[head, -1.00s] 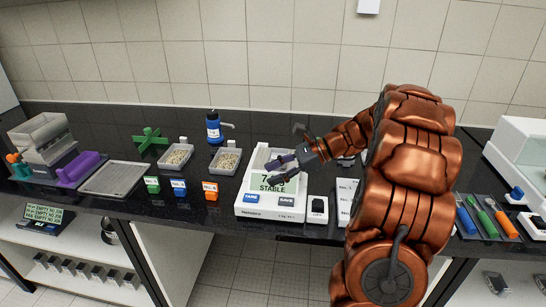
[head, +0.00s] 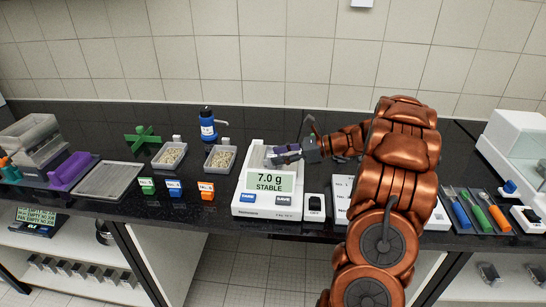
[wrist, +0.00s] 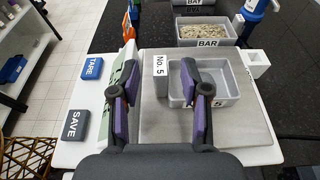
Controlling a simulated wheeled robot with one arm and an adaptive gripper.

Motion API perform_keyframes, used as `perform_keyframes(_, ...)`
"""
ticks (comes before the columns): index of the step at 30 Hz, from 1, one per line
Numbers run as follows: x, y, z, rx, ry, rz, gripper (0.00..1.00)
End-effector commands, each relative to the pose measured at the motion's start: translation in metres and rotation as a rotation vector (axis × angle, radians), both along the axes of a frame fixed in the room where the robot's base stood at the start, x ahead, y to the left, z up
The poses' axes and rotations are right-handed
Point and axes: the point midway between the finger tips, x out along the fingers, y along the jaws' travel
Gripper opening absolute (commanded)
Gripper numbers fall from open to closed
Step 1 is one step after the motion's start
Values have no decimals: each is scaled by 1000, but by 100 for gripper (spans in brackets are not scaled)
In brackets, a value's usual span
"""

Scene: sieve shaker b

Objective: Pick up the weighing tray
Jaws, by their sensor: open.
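The weighing tray is a small light-grey open box (wrist: 230,90) on the balance's metal pan (wrist: 250,140) in the wrist view. A white tag reading "No. 5" (wrist: 160,65) adjoins its left side. My gripper (wrist: 160,80) is open above the pan. The tag shows between its purple-padded fingers; the right finger overlaps the tray's inside, the left lies left of the tag. Whether a finger touches the tray I cannot tell. In the head view my gripper (head: 285,154) hides most of the tray. The balance (head: 262,199) shows 7.0 g, STABLE.
A sample tray tagged "BAR" (wrist: 205,31) stands beyond the balance. A blue bottle (head: 207,126) stands behind, and green, blue and orange blocks (head: 175,188) sit left of the balance. A small black-topped white box (head: 314,206) stands close at its right.

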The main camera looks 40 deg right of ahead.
Motion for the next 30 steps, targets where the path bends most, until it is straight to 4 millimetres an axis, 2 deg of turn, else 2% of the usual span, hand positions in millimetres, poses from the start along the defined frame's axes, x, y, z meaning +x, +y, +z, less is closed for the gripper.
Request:
perform_keyframes(6,15,17,-5,-1,0,1,46)
perform_keyframes(15,17,19,-7,-1,-1,1,46)
perform_keyframes(28,17,19,-7,-1,-1,1,1)
perform_keyframes(30,17,19,-7,-1,-1,1,0)
